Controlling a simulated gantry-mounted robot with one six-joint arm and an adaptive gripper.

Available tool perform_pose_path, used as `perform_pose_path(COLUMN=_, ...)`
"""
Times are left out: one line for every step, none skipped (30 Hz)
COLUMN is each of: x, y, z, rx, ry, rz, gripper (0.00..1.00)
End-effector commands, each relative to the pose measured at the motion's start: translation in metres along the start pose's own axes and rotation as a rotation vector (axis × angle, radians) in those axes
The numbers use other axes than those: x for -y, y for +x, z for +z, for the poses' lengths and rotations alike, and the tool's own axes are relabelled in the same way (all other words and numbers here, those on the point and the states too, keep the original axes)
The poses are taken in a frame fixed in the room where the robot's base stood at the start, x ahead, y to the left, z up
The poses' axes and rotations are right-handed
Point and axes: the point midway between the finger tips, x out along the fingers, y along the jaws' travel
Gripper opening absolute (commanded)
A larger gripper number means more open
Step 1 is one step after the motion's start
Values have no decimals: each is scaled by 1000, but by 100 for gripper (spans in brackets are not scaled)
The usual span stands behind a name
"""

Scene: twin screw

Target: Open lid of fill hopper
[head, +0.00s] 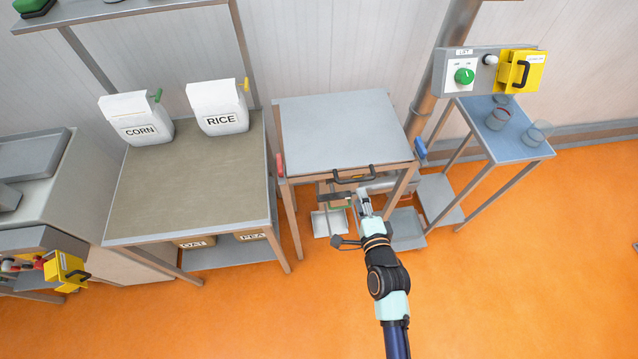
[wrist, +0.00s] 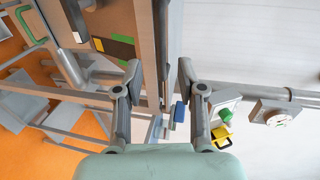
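The fill hopper's flat grey lid (head: 345,130) lies shut on a metal frame in the middle of the head view. A black handle (head: 354,174) is on its front edge. A red latch-like part (head: 281,165) sits at the left side and a blue one (head: 420,148) at the right. My gripper (head: 362,200) is just in front of and below the handle, apart from it in the picture. In the wrist view my gripper (wrist: 159,78) is open, its fingers spread either side of a hopper edge seen beyond them. Whether anything touches the fingers cannot be told.
A table with CORN (head: 136,118) and RICE (head: 218,107) bags stands to the left. A lift control box (head: 488,73) and a small blue table (head: 505,128) with glass beakers are to the right. Pipes and trays lie under the hopper. The orange floor in front is clear.

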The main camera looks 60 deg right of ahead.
Motion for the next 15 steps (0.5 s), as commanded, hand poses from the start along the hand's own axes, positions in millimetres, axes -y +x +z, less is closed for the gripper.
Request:
perform_pose_path(x=0, y=5, z=1, rx=1, ry=-1, rz=-2, gripper=39)
perform_pose_path(x=0, y=9, z=1, rx=2, ry=-2, rz=-2, gripper=39)
perform_pose_path(x=-1, y=15, z=1, rx=2, ry=-3, rz=-1, gripper=39)
perform_pose_path(x=0, y=21, z=1, rx=2, ry=-5, rz=-3, gripper=39)
perform_pose_path(x=0, y=27, z=1, rx=2, ry=-5, rz=-2, gripper=39)
perform_pose_path(x=-1, y=35, z=1, rx=2, ry=-4, rz=-2, gripper=39)
perform_pose_path(x=0, y=41, z=1, rx=2, ry=-4, rz=-2, gripper=39)
perform_pose_path(x=-1, y=47, z=1, rx=3, ry=-4, rz=-2, gripper=39)
perform_pose_path(x=0, y=54, z=1, rx=3, ry=-5, rz=-2, gripper=39)
perform_pose_path(x=-1, y=59, z=1, rx=3, ry=-5, rz=-1, gripper=39)
perform_pose_path(x=0, y=63, z=1, rx=3, ry=-6, rz=-1, gripper=39)
perform_pose_path(x=-1, y=68, z=1, rx=3, ry=-6, rz=0, gripper=39)
perform_pose_path(x=0, y=70, z=2, rx=3, ry=-6, rz=0, gripper=39)
perform_pose_path(x=0, y=73, z=2, rx=3, ry=-7, rz=0, gripper=39)
perform_pose_path(x=0, y=75, z=2, rx=3, ry=-7, rz=0, gripper=39)
